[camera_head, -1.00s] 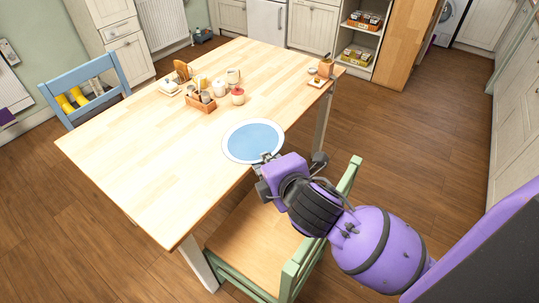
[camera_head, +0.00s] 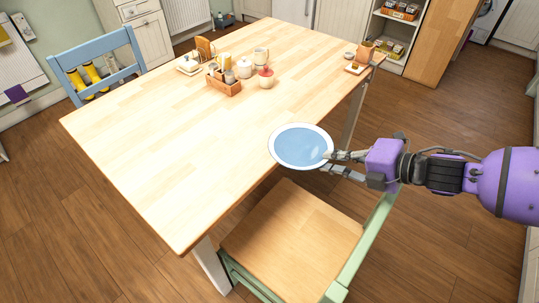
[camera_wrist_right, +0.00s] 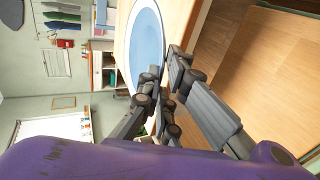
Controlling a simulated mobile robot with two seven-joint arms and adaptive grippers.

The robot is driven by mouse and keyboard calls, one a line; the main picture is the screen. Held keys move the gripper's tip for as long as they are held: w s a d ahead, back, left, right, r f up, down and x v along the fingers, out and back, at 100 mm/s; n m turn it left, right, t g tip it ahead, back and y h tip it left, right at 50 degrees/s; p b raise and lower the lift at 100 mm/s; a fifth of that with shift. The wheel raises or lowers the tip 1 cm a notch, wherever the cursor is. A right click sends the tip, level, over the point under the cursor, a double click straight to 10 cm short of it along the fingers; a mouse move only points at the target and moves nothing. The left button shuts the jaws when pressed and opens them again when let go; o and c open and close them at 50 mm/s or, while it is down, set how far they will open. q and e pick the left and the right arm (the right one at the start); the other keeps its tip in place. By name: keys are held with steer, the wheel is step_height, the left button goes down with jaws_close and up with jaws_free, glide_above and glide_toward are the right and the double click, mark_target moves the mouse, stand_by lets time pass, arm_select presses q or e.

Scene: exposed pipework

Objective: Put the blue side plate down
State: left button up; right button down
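The blue side plate (camera_head: 300,146) has a white rim and shows at the near right edge of the wooden table (camera_head: 170,130), partly past that edge. My right gripper (camera_head: 332,160) comes in from the right and is shut on the plate's near right rim. In the right wrist view, the plate (camera_wrist_right: 148,45) runs up from between the fingertips (camera_wrist_right: 160,85). Whether its underside touches the tabletop or hangs just above it, I cannot tell. My left gripper is not in view.
A wooden caddy (camera_head: 224,85), a red-topped jar (camera_head: 266,78) and mugs stand at the table's far side. A green chair with a wooden seat (camera_head: 292,240) is below the near edge. A blue chair (camera_head: 100,65) is at the left. The table's left and middle are clear.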

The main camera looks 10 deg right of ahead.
mark_target(311, 143)
steer(key=w+a, duration=0.1)
steer(key=w, duration=0.1)
steer(key=w+a+f, duration=0.1)
steer(key=w, duration=0.1)
steer(key=w+a, duration=0.1)
steer(key=w, duration=0.1)
steer(key=shift+w+f, duration=0.15)
steer(key=shift+w, duration=0.15)
steer(key=w+a+f+b, duration=0.1)
steer(key=w+a+f, duration=0.3)
steer(key=f, duration=0.5)
steer(key=shift+a+f+b, duration=0.15)
steer(key=shift+f+b, duration=0.1)
steer(key=shift+b, duration=0.05)
steer(key=shift+w, duration=0.1)
